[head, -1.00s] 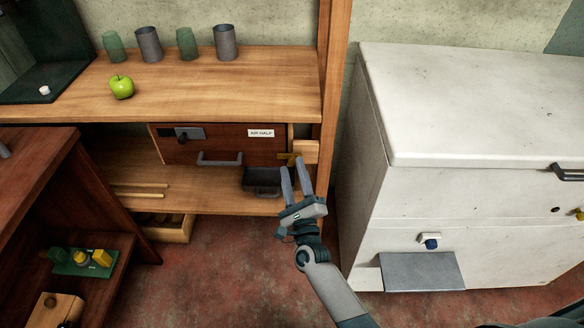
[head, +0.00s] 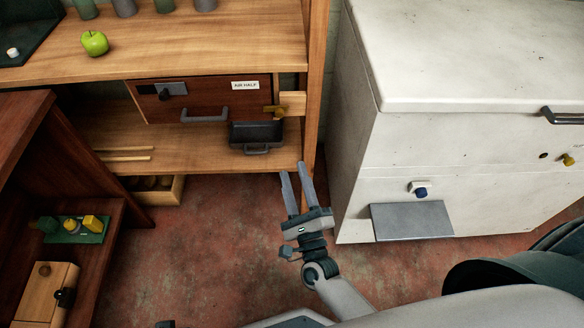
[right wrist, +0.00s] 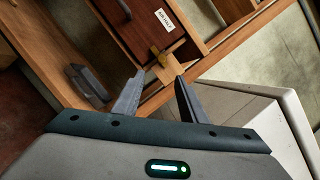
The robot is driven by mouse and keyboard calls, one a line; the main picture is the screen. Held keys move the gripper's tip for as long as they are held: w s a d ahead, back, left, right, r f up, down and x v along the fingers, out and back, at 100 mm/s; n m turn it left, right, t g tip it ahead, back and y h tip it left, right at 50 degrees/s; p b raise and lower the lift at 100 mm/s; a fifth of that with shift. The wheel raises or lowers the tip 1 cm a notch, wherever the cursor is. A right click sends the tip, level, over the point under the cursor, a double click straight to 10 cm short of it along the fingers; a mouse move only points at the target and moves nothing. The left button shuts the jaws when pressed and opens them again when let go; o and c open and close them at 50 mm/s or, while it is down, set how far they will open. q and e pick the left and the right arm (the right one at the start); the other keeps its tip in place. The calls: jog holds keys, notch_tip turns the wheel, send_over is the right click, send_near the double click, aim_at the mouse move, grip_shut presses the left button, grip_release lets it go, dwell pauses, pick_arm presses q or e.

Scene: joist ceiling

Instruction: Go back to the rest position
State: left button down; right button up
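My right gripper (head: 297,188) is open and empty in the head view. It is in front of the wooden shelf unit's lower right corner, over the red floor, apart from the drawer. In the right wrist view its two fingers (right wrist: 157,98) stand apart with nothing between them. The wooden drawer (head: 205,100) with the "AIR HALF" label is shut, and a brass latch (head: 274,111) sits at its right on a pale wood block (head: 293,103). My left gripper is not in view.
A dark grey tray (head: 257,134) sits on the lower shelf. A white chest (head: 440,140) stands at the right with a grey plate at its base. A green apple (head: 95,43) is on the counter (head: 200,50). A dark wooden cabinet (head: 30,125) stands at left. Floor between is clear.

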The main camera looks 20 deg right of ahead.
dwell(0.6)
